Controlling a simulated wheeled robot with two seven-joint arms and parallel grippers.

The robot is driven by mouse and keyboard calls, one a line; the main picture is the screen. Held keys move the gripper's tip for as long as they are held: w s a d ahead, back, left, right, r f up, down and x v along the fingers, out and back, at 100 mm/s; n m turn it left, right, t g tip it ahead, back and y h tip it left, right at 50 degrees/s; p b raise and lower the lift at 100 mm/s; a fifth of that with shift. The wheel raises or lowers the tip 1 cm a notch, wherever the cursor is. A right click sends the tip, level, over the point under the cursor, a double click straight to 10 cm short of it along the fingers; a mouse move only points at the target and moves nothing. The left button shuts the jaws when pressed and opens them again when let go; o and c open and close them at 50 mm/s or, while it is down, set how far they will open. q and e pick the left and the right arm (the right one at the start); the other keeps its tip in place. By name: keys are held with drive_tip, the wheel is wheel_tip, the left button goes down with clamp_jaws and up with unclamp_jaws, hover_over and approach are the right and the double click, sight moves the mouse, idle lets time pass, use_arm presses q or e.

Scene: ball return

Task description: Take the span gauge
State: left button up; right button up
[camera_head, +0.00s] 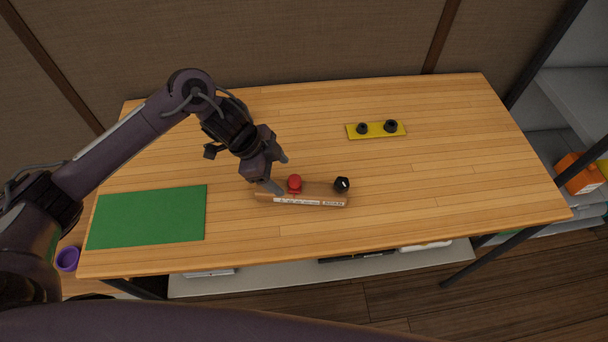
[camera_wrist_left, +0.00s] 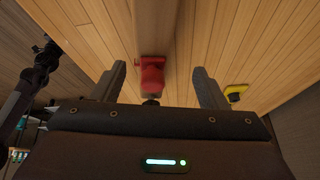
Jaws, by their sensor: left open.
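The span gauge appears to be the wooden bar (camera_head: 262,195) with a white marked strip along its front side, lying on the table (camera_head: 440,190). A red piece (camera_head: 295,184) stands on it left of the middle, and a black knob (camera_head: 342,184) is at its right end. My left gripper (camera_head: 279,173) is open and empty, just left of the red piece. In the left wrist view the red piece (camera_wrist_left: 152,76) shows between the two fingers (camera_wrist_left: 160,85), apart from both, with the bar behind it. My right gripper is not in view.
A yellow plate (camera_head: 377,131) with two black knobs lies further back on the table. A green mat (camera_head: 148,217) lies at the left front. A purple ring-like object (camera_head: 67,258) is beyond the table's left edge, and an orange box (camera_head: 578,173) stands at the right. The table's right side is clear.

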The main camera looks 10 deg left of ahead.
sight(301, 193)
use_arm(q)
drive_tip(key=a, duration=0.2)
drive_tip(key=shift+w+a+r+g, duration=0.15)
drive_tip(key=shift+a+r+g, duration=0.2)
drive_tip(key=shift+a+g, duration=0.05)
drive_tip(key=shift+d+f+y, duration=0.15)
drive_tip(key=shift+f+y, duration=0.15)
drive_tip(key=shift+f, duration=0.05)
drive_tip(key=shift+s+d+f, duration=0.2)
drive_tip(key=shift+d+f, duration=0.15)
drive_tip(key=shift+f, duration=0.3)
drive_tip(key=shift+s+d+f, duration=0.15)
drive_tip(key=shift+d+f, duration=0.15)
drive_tip(key=shift+f, duration=0.3)
drive_tip(key=x, duration=0.3)
drive_tip(key=shift+s+d+f, duration=0.1)
drive_tip(key=shift+s, duration=0.05)
drive_tip(key=shift+d+f, duration=0.1)
drive_tip(key=shift+f, duration=0.2)
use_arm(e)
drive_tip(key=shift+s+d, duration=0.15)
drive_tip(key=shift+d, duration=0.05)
use_arm(q)
drive_tip(key=shift+c, duration=0.2)
drive_tip(key=c, duration=1)
